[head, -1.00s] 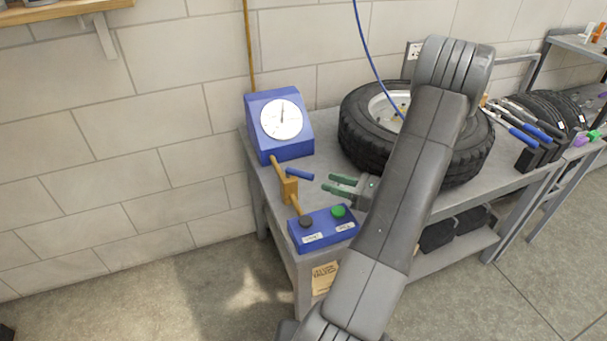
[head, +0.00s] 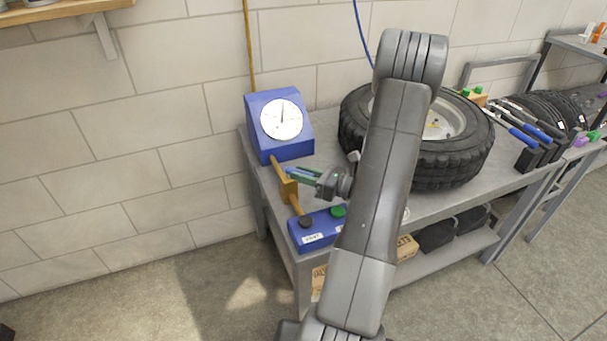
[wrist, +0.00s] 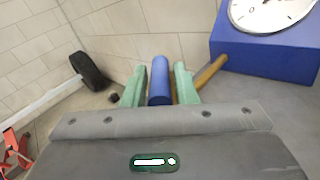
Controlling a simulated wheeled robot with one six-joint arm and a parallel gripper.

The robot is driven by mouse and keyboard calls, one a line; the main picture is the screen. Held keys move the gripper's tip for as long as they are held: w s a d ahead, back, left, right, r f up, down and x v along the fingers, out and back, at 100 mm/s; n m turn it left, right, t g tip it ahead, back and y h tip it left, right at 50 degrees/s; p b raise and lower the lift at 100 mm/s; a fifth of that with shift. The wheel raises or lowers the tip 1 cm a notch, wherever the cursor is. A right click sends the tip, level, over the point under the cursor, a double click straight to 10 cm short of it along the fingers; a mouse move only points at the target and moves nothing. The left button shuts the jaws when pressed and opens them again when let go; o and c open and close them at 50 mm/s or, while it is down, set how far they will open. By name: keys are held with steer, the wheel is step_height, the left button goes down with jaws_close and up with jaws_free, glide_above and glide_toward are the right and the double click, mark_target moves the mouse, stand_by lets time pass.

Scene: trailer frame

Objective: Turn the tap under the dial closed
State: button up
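The tap has a brass body (head: 288,188) on a brass pipe below the blue dial box (head: 264,147) with its round white dial (head: 282,119). Its blue lever handle (wrist: 159,80) shows between my fingers in the wrist view, pointing away from the brass pipe's line. My gripper (head: 302,174) is at the handle, with one green finger on each side of it. In the wrist view a narrow gap seems to remain beside the handle, so the fingers look open around it. In the head view the fingers hide most of the handle.
A blue button box (head: 318,232) with a black and a green button stands just in front of the tap. A large tyre (head: 452,164) lies on the grey bench to the right, close behind my arm. The wall is behind.

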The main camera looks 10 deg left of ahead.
jaws_close()
steer(key=shift+w+n+g+p, duration=0.35)
steer(key=shift+n+g, duration=0.45)
steer(key=shift+g, duration=0.45)
steer(key=shift+w+n+g+p, duration=0.3)
steer(key=shift+n+g, duration=0.5)
steer(key=shift+g, duration=0.45)
steer(key=shift+o, duration=2.2)
jaws_free()
step_height(320, 180, up, 10)
steer(key=shift+p, duration=0.4)
